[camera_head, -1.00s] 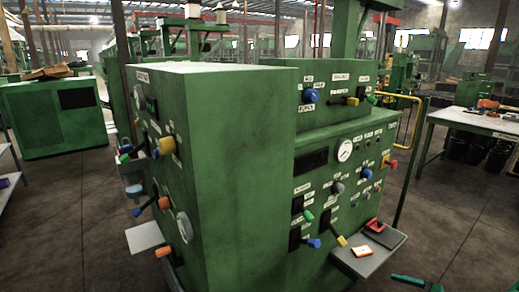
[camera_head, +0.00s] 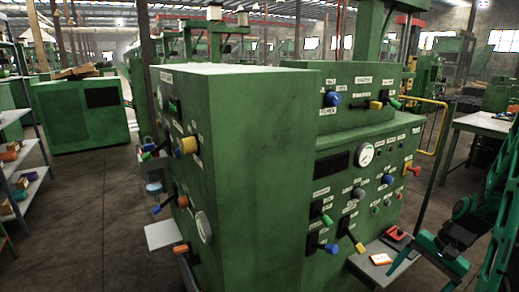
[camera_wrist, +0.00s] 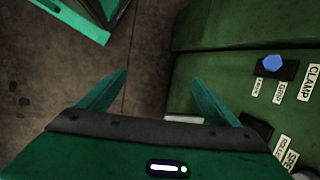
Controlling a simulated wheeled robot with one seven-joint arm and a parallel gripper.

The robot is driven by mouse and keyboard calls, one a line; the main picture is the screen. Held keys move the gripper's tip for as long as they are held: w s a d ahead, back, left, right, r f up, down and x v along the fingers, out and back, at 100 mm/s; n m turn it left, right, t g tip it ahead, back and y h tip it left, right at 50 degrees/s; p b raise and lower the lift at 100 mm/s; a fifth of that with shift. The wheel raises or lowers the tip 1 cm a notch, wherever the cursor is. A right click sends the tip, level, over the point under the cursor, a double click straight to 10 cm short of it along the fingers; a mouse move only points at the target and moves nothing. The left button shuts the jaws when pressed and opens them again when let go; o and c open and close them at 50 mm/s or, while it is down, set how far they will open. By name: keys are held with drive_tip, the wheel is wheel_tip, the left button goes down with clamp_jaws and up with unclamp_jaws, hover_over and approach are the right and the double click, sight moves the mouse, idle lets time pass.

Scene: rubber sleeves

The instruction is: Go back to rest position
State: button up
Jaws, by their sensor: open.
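My gripper (camera_wrist: 160,78) is open and empty in the wrist view, its two teal fingers spread over bare floor beside a green panel. In the head view my gripper (camera_head: 424,262) is at the lower right, close to the side shelf of the green control machine (camera_head: 262,160). My green and black arm rises along the right edge. In the wrist view a blue knob (camera_wrist: 272,64) on the green panel, near a CLAMP label, lies right of the fingers. I cannot tell whether the gripper touches the shelf.
The small grey shelf (camera_head: 364,264) holds an orange-and-white item (camera_head: 380,259) and a red-and-black item (camera_head: 396,234). A worktable (camera_head: 484,124) stands behind my arm. A rack with bins (camera_head: 22,160) is at the left edge. Concrete floor (camera_head: 95,215) is open left of the machine.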

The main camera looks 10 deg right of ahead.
drive_tip(key=s+a+r+n+h, duration=0.1)
drive_tip(key=s+a+r+n, duration=0.2)
drive_tip(key=s+r, duration=0.4)
drive_tip(key=s+a+r+n+g+h, duration=0.1)
drive_tip(key=s+a+r+n+h, duration=0.1)
drive_tip(key=s+a+r, duration=0.4)
wheel_tip(320, 180, up, 2)
drive_tip(key=shift+s+r+n, duration=0.15)
drive_tip(key=shift+s+n, duration=0.4)
drive_tip(key=shift+n, duration=0.05)
